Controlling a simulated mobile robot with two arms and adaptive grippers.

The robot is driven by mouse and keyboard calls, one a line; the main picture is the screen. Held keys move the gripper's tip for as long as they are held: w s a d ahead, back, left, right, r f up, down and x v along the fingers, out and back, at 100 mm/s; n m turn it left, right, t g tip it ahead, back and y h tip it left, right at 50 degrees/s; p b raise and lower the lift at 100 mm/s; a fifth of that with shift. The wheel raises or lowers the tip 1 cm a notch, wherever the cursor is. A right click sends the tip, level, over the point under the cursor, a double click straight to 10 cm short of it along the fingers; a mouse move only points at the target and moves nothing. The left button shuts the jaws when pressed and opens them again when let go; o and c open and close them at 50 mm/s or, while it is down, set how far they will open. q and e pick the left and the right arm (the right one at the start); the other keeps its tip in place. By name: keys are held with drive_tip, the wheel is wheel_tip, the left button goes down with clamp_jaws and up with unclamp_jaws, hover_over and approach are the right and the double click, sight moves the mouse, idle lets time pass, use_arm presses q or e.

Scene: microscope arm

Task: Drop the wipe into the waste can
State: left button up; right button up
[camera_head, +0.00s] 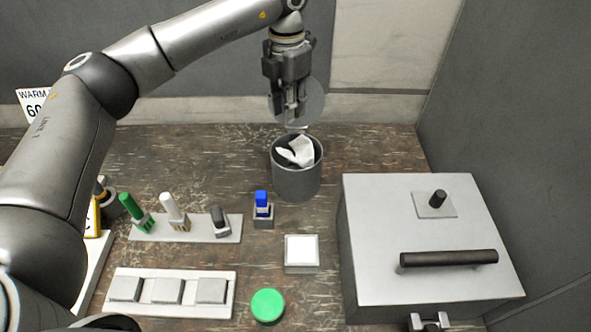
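A white crumpled wipe (302,150) shows inside the mouth of the grey cylindrical waste can (297,183), near the back middle of the bench. My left gripper (296,121) points down just above the can's far rim. Its fingers look close together, but from this angle I cannot tell whether they are open or shut. A small pale patch shows at the fingertips, too small to identify. I cannot tell whether the wipe touches the gripper. The lower inside of the can is hidden.
A grey disc (316,100) stands behind the gripper. A large grey box (400,220) with a dark handle is right of the can. A rack (200,229) with green, white and dark pieces, a blue-topped item (262,204), a white square (301,252) and a green disc (267,305) sit in front.

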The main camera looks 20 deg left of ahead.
use_arm(q)
drive_tip(key=o, duration=0.6)
use_arm(e)
drive_tip(key=shift+a, duration=0.35)
use_arm(q)
drive_tip(key=shift+o, duration=0.5)
drive_tip(key=o, duration=0.6)
use_arm(e)
drive_tip(key=shift+s, duration=0.1)
use_arm(q)
wheel_tip(320, 180, up, 6)
drive_tip(key=p, duration=0.3)
drive_tip(key=shift+f, duration=0.25)
use_arm(e)
drive_tip(key=r, duration=0.3)
drive_tip(key=shift+d+r, duration=0.1)
drive_tip(key=shift+d, duration=0.15)
